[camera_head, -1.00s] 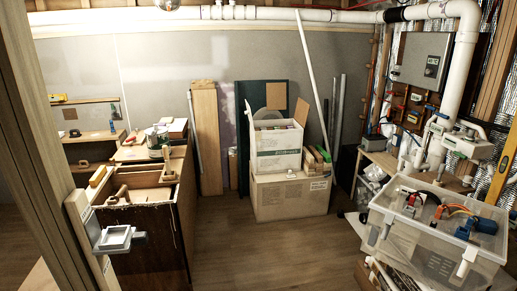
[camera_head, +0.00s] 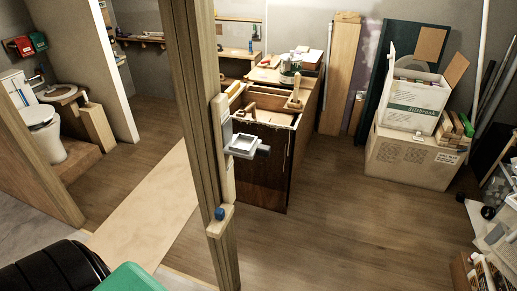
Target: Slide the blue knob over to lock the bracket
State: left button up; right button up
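A small blue knob (camera_head: 219,213) sits on the lower end of a light wooden strip (camera_head: 226,165) fixed to an upright wooden post (camera_head: 191,95). A pale grey square bracket (camera_head: 245,145) sticks out to the right from the same strip, above the knob. A grey cylindrical part is at the bracket's right side. How the knob and bracket connect is too small to tell. Neither of my grippers is in view.
Behind the post stands a dark wooden cabinet (camera_head: 262,170) with an open top. Cardboard boxes (camera_head: 411,160) stand at the right. A toilet (camera_head: 42,135) is at the left. A green object (camera_head: 131,279) is at the bottom left. The floor (camera_head: 350,230) right of the post is clear.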

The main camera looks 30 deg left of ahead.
aim_at(219, 212)
jog(key=u, duration=1.35)
